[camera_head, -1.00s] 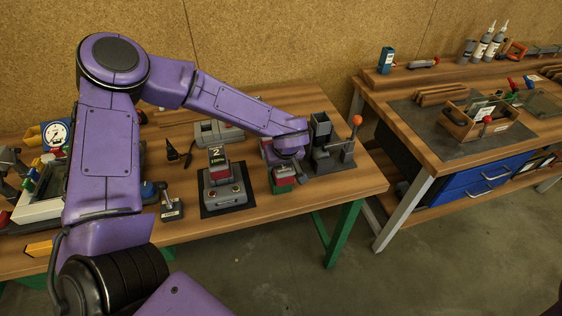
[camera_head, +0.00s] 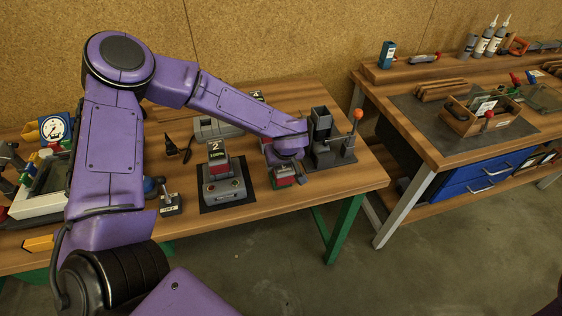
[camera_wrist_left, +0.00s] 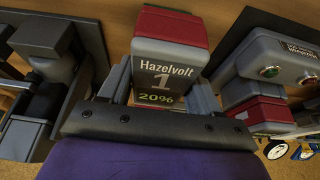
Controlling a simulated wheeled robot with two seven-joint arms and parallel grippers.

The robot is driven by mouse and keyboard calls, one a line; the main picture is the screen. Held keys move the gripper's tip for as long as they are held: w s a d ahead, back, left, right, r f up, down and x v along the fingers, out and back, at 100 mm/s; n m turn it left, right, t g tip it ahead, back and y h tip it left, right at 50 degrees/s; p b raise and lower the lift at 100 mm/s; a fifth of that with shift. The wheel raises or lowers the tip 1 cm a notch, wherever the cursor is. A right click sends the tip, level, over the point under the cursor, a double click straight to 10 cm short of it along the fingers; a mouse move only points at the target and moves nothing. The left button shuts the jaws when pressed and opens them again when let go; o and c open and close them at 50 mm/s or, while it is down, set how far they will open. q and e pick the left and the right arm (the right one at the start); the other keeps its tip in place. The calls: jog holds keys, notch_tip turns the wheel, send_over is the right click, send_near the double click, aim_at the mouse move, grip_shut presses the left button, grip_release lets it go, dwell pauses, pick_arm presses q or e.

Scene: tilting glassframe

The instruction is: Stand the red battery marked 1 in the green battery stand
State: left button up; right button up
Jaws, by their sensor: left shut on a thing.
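The red battery marked 1 shows in the left wrist view (camera_wrist_left: 170,60), with a grey face reading Hazelvolt 1 and 20%. My left gripper (camera_head: 286,165) is shut on it, with one finger on each side. In the head view a red and grey block (camera_head: 284,174) sits directly below my left gripper, with a little green at its foot. That green looks like part of the green battery stand (camera_head: 284,185), mostly hidden. I cannot tell whether the battery is seated in it or just above it. My right gripper is not in view.
A grey charger (camera_head: 224,190) holding a battery marked 2 (camera_head: 216,156) stands left of my gripper. A grey fixture with an orange-knobbed lever (camera_head: 355,125) stands close on the right. The bench front edge is near; a second bench (camera_head: 440,140) is at right.

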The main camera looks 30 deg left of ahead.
pick_arm(q)
jog(key=o, duration=1.2)
jog(key=shift+o, duration=0.2)
jog(key=b+v, duration=0.1)
jog(key=v, duration=0.9)
jog(key=shift+s+d+r, duration=0.1)
jog(key=shift+s+r, duration=0.05)
jog(key=shift+r, duration=0.05)
